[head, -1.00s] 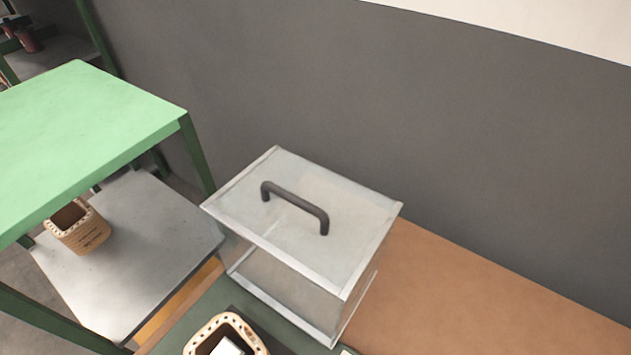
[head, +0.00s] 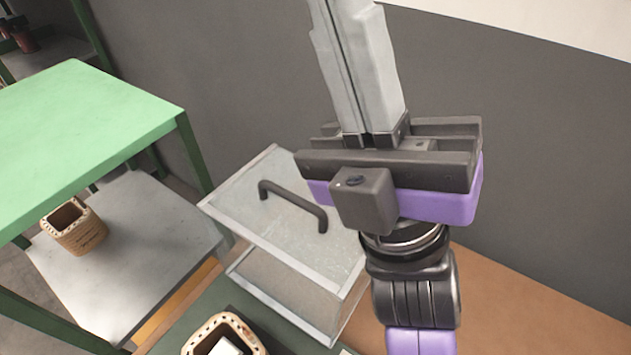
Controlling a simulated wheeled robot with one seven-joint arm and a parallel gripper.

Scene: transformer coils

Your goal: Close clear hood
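The clear hood (head: 247,208) is a transparent box with pale edges and a dark bar handle (head: 293,204) on its top. It stands on the workbench in the middle of the head view. My gripper (head: 350,8) is raised in front of the hood's right side, pointing up in the picture, and hides the hood's right back corner. Its two long grey fingers lie side by side with only a thin line between them, so it looks shut with nothing held. It is apart from the handle.
A green-topped table (head: 85,130) with a grey lower shelf (head: 130,250) stands at left; a perforated tan container (head: 75,228) sits on that shelf. Another such container (head: 205,335), holding something white, is at the bottom in front of the hood. A grey wall (head: 230,70) is behind.

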